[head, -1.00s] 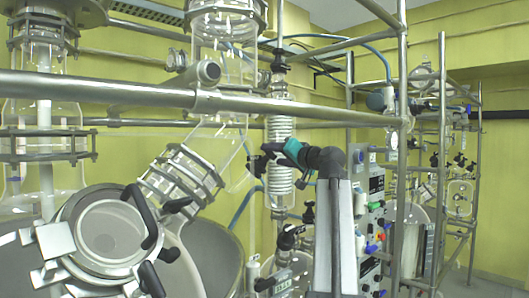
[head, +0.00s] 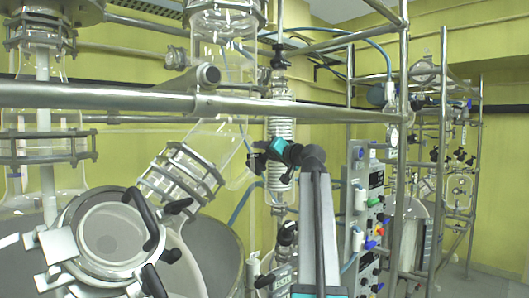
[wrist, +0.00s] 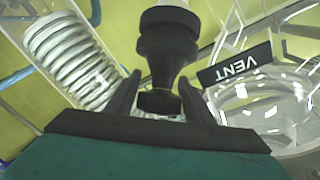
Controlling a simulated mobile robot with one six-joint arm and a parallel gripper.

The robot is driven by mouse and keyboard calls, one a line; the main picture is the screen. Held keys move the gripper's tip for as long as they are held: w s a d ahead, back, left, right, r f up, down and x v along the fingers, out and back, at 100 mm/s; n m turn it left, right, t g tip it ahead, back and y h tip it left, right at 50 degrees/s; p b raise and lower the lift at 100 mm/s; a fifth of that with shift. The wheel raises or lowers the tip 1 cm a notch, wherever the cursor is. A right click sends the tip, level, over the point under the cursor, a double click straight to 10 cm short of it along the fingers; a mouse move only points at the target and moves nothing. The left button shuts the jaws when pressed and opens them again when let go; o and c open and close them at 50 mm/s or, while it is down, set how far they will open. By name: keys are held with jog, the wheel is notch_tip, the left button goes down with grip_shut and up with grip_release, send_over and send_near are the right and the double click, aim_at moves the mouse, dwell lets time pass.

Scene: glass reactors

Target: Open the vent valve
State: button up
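The vent valve shows in the wrist view as a black stepped knob (wrist: 166,48) at the top middle, beside a white-lettered VENT label (wrist: 234,66). My gripper (wrist: 160,82) has one black finger on each side of the knob's narrow near end. Whether the fingers press on it or stand just clear cannot be told. In the head view my gripper (head: 265,150) is at a dark fitting (head: 257,164) left of the coiled glass condenser; its fingers are too small there to make out. The knob's turn position is unclear.
The glass coil (wrist: 72,58) is close on the left in the wrist view. A clear glass vessel (wrist: 265,105) lies to the right. In the head view a steel rail (head: 240,105) crosses above my gripper, and a control panel (head: 370,195) stands to its right.

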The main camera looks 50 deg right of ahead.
jog(key=c, duration=0.7)
jog(key=n+y+b, duration=0.1)
jog(key=b, duration=0.2)
jog(key=shift+f+t+b, duration=0.1)
jog(key=shift+t+b, duration=0.25)
jog(key=shift+t, duration=0.05)
jog(key=n+y+b, duration=0.1)
jog(key=b, duration=0.1)
jog(key=n+t+y+b, duration=0.1)
jog(key=b, duration=0.2)
jog(key=shift+a, duration=0.25)
